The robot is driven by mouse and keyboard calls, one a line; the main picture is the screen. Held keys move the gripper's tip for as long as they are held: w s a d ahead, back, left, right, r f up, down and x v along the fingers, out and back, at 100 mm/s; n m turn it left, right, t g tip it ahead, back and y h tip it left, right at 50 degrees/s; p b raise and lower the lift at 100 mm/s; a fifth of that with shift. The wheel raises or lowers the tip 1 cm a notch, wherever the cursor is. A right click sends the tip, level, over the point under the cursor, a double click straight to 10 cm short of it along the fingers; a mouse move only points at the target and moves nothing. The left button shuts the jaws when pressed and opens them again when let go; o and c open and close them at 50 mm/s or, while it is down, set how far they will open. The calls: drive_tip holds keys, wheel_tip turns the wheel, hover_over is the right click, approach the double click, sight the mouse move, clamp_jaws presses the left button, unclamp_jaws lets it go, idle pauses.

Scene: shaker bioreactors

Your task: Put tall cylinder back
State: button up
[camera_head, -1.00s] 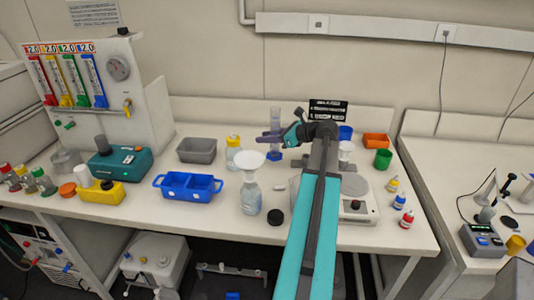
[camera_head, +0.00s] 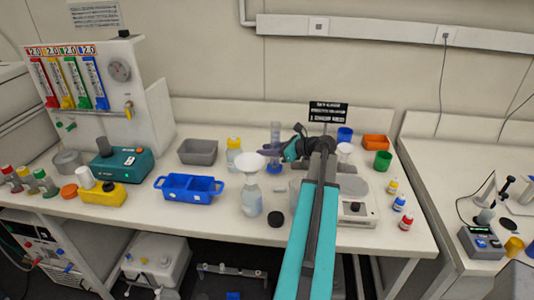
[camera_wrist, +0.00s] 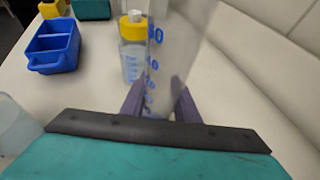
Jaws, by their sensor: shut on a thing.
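The tall cylinder (camera_head: 275,132) is clear with blue markings and a blue base. It stands upright near the back of the bench, behind the funnel-topped bottle. My gripper (camera_head: 272,151) is shut around it at mid-height. In the wrist view the cylinder (camera_wrist: 182,45) rises between the two purple fingers of my gripper (camera_wrist: 160,100), its blue numbers facing the camera. The cylinder's base is low by the bench top; whether it touches cannot be told.
A yellow-capped bottle (camera_head: 234,154) stands close to the cylinder's left. A bottle with a white funnel (camera_head: 250,197) is in front. A blue bin (camera_head: 188,196) and grey bin (camera_head: 197,152) lie left. A balance (camera_head: 358,208) lies right, beside my arm.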

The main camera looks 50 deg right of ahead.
drive_tip(key=shift+f, duration=0.85)
drive_tip(key=shift+f, duration=0.15)
drive_tip(key=o, duration=1.2)
drive_tip(key=shift+c, duration=0.2)
drive_tip(key=shift+r, duration=0.2)
drive_tip(key=b+v, duration=0.2)
drive_tip(key=v, duration=1)
